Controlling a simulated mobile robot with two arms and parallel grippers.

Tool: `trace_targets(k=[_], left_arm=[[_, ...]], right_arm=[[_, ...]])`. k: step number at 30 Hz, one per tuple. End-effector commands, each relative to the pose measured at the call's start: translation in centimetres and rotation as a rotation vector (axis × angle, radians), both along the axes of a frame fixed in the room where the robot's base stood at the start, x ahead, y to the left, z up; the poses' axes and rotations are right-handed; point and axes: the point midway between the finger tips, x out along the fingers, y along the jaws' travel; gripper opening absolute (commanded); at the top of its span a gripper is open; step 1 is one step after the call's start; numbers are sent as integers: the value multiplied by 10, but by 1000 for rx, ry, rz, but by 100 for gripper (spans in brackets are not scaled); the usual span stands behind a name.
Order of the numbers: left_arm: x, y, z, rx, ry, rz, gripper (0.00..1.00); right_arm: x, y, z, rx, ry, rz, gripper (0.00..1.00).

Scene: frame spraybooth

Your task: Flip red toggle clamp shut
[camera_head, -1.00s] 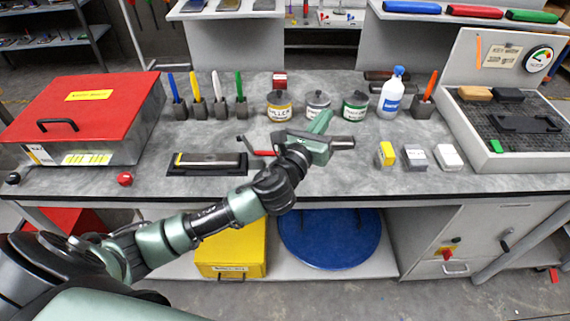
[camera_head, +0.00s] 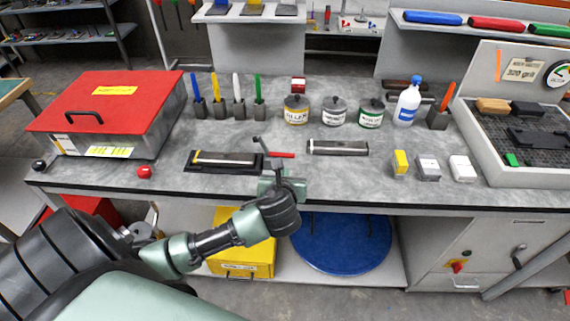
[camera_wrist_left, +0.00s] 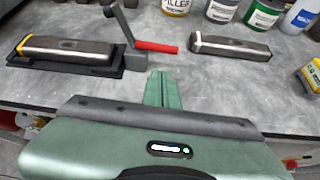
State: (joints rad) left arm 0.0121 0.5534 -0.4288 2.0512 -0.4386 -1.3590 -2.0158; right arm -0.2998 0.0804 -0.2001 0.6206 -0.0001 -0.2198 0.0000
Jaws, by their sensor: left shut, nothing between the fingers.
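The toggle clamp has a red handle (camera_head: 282,155) lying nearly flat, pointing right, and a dark arm standing up and tilted. The handle also shows in the left wrist view (camera_wrist_left: 157,47). The clamp sits at the right end of a black fixture (camera_head: 196,167), which holds a grey bar with a yellow end (camera_head: 224,158). My left gripper (camera_head: 270,175) is at the table's front edge, just nearer than the clamp. In the left wrist view its green fingers (camera_wrist_left: 160,76) are together and empty, apart from the red handle. My right gripper is not in view.
A second grey bar (camera_head: 338,147) lies right of the clamp. Behind are lidded cans (camera_head: 334,112) and a white bottle (camera_head: 407,104). A red-lidded box (camera_head: 107,103) stands left; small blocks (camera_head: 429,168) stand right. Bare tabletop lies between the second bar and the blocks.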

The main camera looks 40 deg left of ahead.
Motion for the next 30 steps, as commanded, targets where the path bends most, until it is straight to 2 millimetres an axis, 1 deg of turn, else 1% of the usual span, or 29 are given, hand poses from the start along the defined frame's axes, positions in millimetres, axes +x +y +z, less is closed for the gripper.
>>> trace_targets(k=[5,9,15,21,30], left_arm=[[20,14,-13,0,1,5,0],[39,26,-27,-1,0,3,0],[60,40,-41,-1,-1,2,0],[68,44,-47,-1,-1,0,0],[68,44,-48,-1,-1,0,0]], right_arm=[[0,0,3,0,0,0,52],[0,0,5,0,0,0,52],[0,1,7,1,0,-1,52],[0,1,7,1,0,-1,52],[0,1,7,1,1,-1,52]])
